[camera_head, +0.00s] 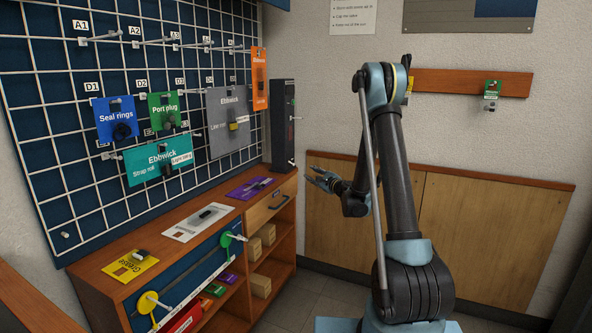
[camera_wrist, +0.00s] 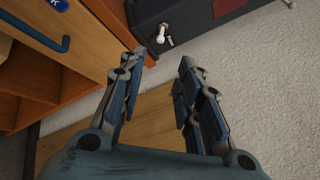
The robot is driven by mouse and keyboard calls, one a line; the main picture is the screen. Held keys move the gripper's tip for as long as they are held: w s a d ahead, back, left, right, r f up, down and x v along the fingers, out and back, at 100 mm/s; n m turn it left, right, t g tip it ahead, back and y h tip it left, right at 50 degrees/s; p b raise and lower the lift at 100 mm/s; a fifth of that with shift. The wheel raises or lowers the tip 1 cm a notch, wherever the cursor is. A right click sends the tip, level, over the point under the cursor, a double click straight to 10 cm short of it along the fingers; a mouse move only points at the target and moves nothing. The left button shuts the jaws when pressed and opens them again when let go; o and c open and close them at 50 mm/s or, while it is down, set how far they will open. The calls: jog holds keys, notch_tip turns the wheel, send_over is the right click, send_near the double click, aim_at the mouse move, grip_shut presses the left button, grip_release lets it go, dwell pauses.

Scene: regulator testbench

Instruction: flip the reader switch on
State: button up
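A tall dark box (camera_head: 283,125), which looks like the reader, stands at the back end of the wooden cabinet. A small pale lever (camera_head: 293,162) sticks out low on its face; I take this for the switch. In the wrist view the lever (camera_wrist: 163,33) shows at the top, on the dark box (camera_wrist: 195,20), beyond my fingertips. I cannot tell which way it is set. My gripper (camera_head: 318,180) is open and empty, to the right of and slightly below the lever, apart from it. My gripper also shows in the wrist view (camera_wrist: 168,55).
The cabinet (camera_head: 120,290) has a drawer with a dark handle (camera_head: 278,201) below the box. A wire grid panel (camera_head: 60,110) with hanging packets is at left. A wood-panelled wall (camera_head: 480,225) is behind my arm. Open floor (camera_head: 310,295) lies between cabinet and arm.

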jog(key=x, duration=1.5)
jog(key=shift+d, duration=0.1)
grip_shut()
